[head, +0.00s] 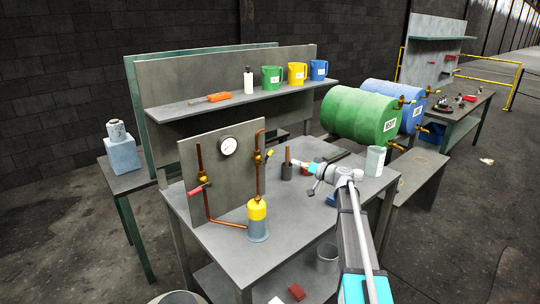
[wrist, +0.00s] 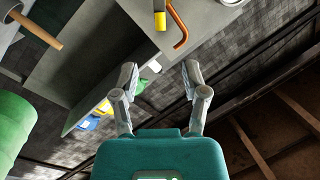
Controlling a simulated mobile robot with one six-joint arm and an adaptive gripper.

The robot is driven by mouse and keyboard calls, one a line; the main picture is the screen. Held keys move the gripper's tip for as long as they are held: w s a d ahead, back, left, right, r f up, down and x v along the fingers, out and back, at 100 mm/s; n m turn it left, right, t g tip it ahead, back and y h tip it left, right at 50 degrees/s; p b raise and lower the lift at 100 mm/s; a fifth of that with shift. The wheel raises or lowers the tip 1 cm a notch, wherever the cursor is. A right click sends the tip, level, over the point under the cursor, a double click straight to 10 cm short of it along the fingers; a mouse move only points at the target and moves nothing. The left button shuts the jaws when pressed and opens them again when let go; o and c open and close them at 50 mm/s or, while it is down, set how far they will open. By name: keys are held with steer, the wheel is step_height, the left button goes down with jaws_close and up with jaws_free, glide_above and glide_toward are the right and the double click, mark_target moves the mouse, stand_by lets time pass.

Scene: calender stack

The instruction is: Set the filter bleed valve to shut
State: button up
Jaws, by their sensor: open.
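A grey upright panel (head: 222,165) on the bench carries copper pipes, a round white gauge (head: 229,146) and two valves. The left valve has a red handle (head: 195,191), tilted slightly off horizontal. The right valve has a yellow handle (head: 269,154), slanting up to the right, on the pipe above a yellow-topped grey filter bowl (head: 258,221). I see no readable label telling which is the bleed valve. My gripper (head: 294,162) is to the right of the panel, apart from both valves. In the wrist view my gripper (wrist: 159,76) is open and empty.
A dark pot (head: 287,172) with a wooden handle stands near my gripper. A pale cylinder (head: 375,161) is at the bench's right edge. The shelf behind holds a bottle and green, yellow and blue jugs (head: 298,74).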

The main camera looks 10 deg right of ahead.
mark_target(270, 154)
steer(key=shift+w+a, duration=0.15)
steer(key=x, duration=1.3)
steer(key=shift+w+a, duration=0.15)
steer(key=shift+a, duration=0.05)
jaws_close()
